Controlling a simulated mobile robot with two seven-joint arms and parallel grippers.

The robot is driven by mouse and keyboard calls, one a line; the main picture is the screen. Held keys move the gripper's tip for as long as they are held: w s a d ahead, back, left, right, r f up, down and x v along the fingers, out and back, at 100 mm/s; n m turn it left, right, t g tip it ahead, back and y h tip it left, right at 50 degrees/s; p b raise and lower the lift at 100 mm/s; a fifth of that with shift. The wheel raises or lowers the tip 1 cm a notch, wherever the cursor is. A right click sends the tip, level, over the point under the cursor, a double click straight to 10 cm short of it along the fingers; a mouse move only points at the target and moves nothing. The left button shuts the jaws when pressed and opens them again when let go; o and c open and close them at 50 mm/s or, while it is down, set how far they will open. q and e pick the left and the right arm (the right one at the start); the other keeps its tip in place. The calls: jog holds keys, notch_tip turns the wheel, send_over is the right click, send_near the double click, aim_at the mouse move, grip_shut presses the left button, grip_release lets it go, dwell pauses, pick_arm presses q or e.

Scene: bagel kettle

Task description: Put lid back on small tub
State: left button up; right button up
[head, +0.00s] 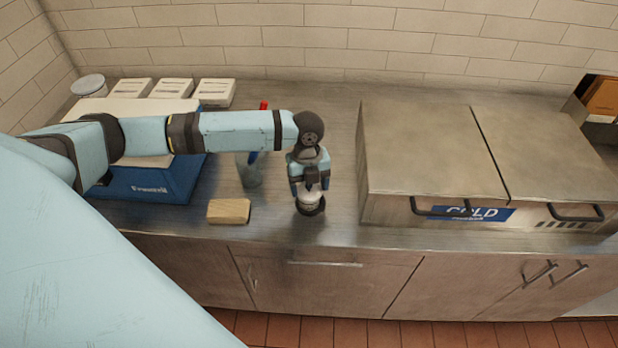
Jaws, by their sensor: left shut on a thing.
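My left gripper (310,186) points down over the front of the steel counter, left of the cold unit. It is shut on a small pale round thing (310,198) with a dark round part below it, at counter level. The fingers hide most of it. I cannot tell whether this is the lid, the small tub, or the lid resting on the tub. A round white tub with a grey top (88,85) stands at the far left back corner. My right gripper is not in view.
A wooden block (229,211) lies left of my gripper, with a clear container (250,172) holding red and blue items behind it. The metal cold unit (430,160) stands close on the right. A blue box (150,188) and several white packs (173,88) are left.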

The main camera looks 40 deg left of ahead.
pick_arm(q)
jog(key=o, duration=1)
jog(key=shift+c, duration=0.2)
jog(key=shift+r, duration=0.1)
notch_tip(320, 180, up, 2)
jog(key=p, duration=0.3)
jog(key=shift+r, duration=0.25)
notch_tip(320, 180, up, 3)
jog(key=p, duration=0.3)
jog(key=shift+r+p, duration=0.7)
jog(key=shift+p, duration=0.05)
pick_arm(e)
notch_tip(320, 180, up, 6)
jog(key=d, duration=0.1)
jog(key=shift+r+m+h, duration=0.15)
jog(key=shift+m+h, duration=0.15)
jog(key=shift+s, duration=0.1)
